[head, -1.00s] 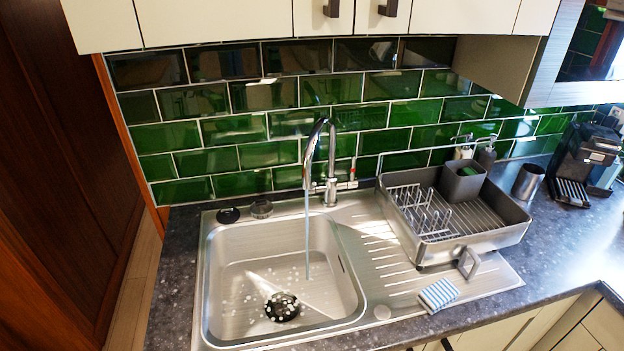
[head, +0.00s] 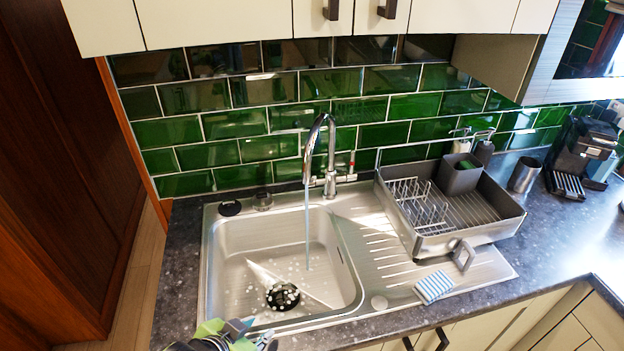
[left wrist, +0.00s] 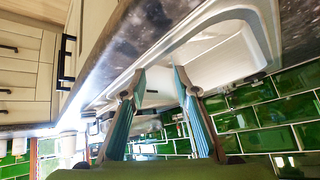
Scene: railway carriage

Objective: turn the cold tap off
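The chrome tap (head: 330,160) stands behind the sink, and a thin stream of water (head: 308,235) runs from its curved spout into the basin. A lever with a red mark (head: 351,166) is on its right side. A small handle (head: 314,182) is on its left side; its exact setting is too small to tell. My left gripper (head: 242,335) is at the sink's front edge, low in the picture and well apart from the tap. In the left wrist view its two fingers (left wrist: 158,78) are apart with nothing between them. My right gripper is not in view.
The steel sink (head: 211,262) has a black drain and a ribbed drainboard. A grey dish rack (head: 470,243) stands right of the tap. A striped sponge (head: 434,287) lies on the drainboard. Green tiles rise behind, with cupboards above. The space over the basin is free.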

